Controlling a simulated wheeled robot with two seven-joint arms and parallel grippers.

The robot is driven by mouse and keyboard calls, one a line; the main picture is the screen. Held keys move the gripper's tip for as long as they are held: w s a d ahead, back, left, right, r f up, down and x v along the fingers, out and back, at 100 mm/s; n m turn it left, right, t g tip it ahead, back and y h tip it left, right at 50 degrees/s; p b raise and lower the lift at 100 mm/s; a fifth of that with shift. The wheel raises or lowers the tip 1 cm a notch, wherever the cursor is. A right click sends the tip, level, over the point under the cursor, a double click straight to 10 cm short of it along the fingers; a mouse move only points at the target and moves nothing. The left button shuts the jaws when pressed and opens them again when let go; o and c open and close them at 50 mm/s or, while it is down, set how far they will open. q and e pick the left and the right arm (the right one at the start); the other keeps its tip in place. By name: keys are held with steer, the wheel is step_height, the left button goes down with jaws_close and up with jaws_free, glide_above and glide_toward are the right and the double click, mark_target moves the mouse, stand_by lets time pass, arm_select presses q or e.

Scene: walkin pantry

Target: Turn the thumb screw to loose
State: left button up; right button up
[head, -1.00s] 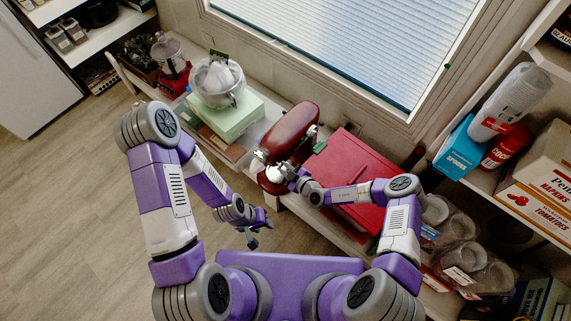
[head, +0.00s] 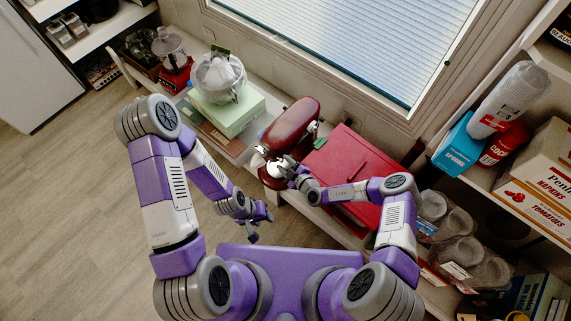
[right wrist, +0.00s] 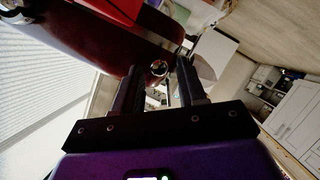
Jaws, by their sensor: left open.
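The red stand mixer (head: 292,122) stands on the low shelf below the window. A small shiny round thumb screw (right wrist: 158,68) shows on the side of its dark red head in the right wrist view. My right gripper (right wrist: 160,68) is open, with one dark finger on each side of the screw near the tips and visible gaps between. In the head view my right gripper (head: 285,170) is at the mixer's front, and the screw is too small to make out there. My left gripper (head: 256,226) is open and empty over the floor, away from the mixer.
A red box (head: 350,165) stands right of the mixer, under my right forearm. A pale green box (head: 232,115) with a clear bowl on top stands to its left. A shelf with napkin boxes (head: 545,165) and cups is at the right. Floor at left is clear.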

steer(key=shift+p+v, duration=1.15)
steer(key=shift+v, duration=2.65)
